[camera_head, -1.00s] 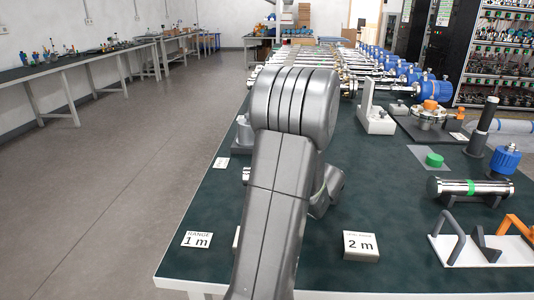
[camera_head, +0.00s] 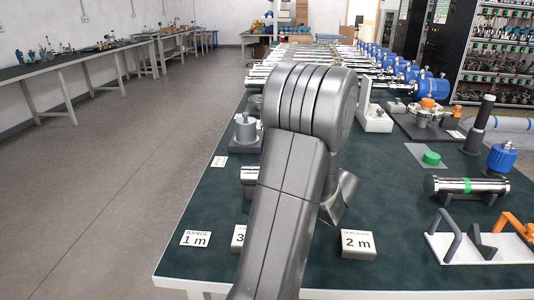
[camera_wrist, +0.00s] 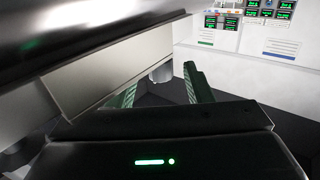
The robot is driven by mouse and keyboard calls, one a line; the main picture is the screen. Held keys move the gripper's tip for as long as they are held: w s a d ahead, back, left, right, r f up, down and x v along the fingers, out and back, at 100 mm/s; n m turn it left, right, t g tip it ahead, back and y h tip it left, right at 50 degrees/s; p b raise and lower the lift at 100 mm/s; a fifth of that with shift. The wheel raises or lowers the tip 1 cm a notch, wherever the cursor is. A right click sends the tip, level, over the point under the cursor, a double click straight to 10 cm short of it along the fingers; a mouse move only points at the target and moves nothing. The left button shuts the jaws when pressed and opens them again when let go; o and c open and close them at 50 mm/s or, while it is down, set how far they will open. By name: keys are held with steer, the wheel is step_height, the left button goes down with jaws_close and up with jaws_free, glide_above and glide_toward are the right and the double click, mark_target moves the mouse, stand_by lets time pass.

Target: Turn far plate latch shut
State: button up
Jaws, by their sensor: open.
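No far plate latch can be picked out for certain in either view. My gripper (camera_wrist: 161,82) shows in the wrist view, its two green-marked fingers apart with no object clearly held between them. A small grey rounded part (camera_wrist: 162,73) shows beyond the gap; I cannot tell what it is or how far off. A large pale grey block-like surface covers the upper left of that view. In the head view my arm hides the gripper and the middle of the bench.
The green-topped bench (camera_head: 400,210) holds a grey pot-like fixture (camera_head: 247,132), a flanged fitting with an orange top (camera_head: 429,105), a steel cylinder (camera_head: 467,187), a blue-capped part (camera_head: 502,158), and a white plate with handles (camera_head: 480,249). A 2 m block (camera_head: 358,244) stands near the front.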

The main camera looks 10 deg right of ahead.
steer(key=v, duration=0.9)
steer(key=shift+p, duration=0.4)
steer(key=shift+w, duration=0.1)
steer(key=b+x, duration=0.1)
steer(key=x, duration=1.2)
steer(key=shift+w+a+b, duration=0.25)
steer(key=shift+a+b, duration=0.05)
steer(key=shift+s+d, duration=0.1)
steer(key=shift+d, duration=0.05)
